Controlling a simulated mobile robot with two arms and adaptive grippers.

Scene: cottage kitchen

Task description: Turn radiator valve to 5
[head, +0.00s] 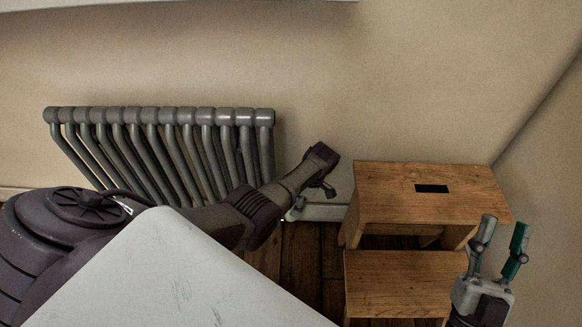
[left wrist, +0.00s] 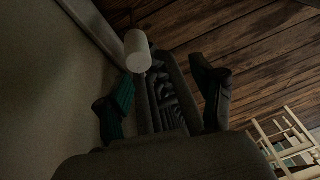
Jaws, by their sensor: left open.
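The grey ribbed radiator (head: 160,117) stands against the wall in the head view. In the left wrist view, a white cylinder (left wrist: 138,50), which looks like the valve knob, is by one end of the radiator (left wrist: 168,100). My left gripper (head: 322,188) is beyond the radiator's right end in the head view, and I cannot make out the valve there. In the left wrist view my left gripper (left wrist: 172,80) is open and empty, with the knob ahead, nearer the left finger. No number on the knob is readable. My right gripper (head: 502,237) is open and empty at lower right.
A wooden step stool (head: 395,207) stands right of my left gripper, close to it. A white tabletop (head: 170,280) with scratches fills the lower foreground below my left arm. Dark floorboards show between them. A light shelf-like frame (left wrist: 285,135) is at lower right in the left wrist view.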

